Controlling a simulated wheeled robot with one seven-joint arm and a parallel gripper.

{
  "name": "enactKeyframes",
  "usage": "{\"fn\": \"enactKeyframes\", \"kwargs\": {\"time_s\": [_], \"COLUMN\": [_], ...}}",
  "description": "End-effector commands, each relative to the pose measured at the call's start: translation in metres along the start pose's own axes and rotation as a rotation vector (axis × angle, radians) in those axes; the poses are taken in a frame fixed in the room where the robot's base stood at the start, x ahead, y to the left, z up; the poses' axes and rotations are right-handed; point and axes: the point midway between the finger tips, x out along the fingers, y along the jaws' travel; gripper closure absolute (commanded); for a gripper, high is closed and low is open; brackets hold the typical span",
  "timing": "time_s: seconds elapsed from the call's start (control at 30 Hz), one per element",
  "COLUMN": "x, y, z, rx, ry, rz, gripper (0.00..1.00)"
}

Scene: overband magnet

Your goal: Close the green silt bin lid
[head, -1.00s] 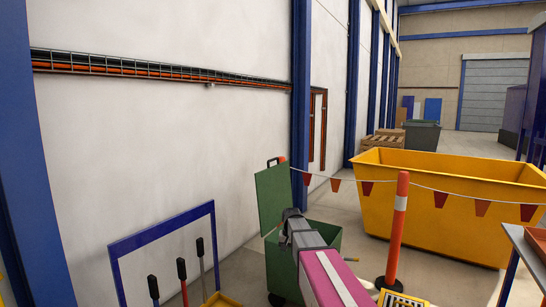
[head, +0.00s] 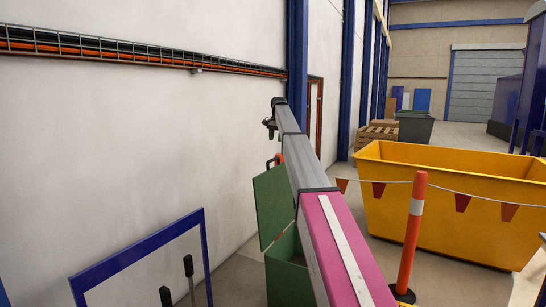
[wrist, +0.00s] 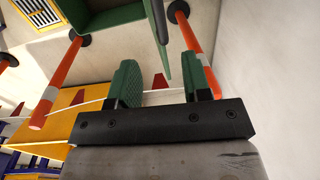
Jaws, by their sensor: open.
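The green silt bin (head: 286,272) stands by the white wall in the head view, partly hidden behind my arm. Its green lid (head: 271,208) stands open, steeply raised at the wall side, with a dark handle at its top edge. My gripper (head: 268,124) is above the lid's top edge in the head view and looks apart from it. In the wrist view my gripper (wrist: 167,88) is open, with two green-padded fingers and nothing between them. Green bin parts (wrist: 110,18) show at the top of the wrist view, beyond the fingers.
An orange post (head: 411,235) stands right of the bin, with a pennant line (head: 455,192) running from it. A large yellow skip (head: 450,200) is behind. A blue frame (head: 140,252) with black-handled tools (head: 189,268) stands left along the wall (head: 130,130).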

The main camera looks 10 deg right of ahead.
Motion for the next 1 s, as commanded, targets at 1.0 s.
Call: {"fn": "enactKeyframes", "kwargs": {"time_s": [1.0], "x": [0.108], "y": [0.000], "z": [0.000], "rx": [0.000], "ry": [0.000], "rz": [0.000], "gripper": [0.56]}}
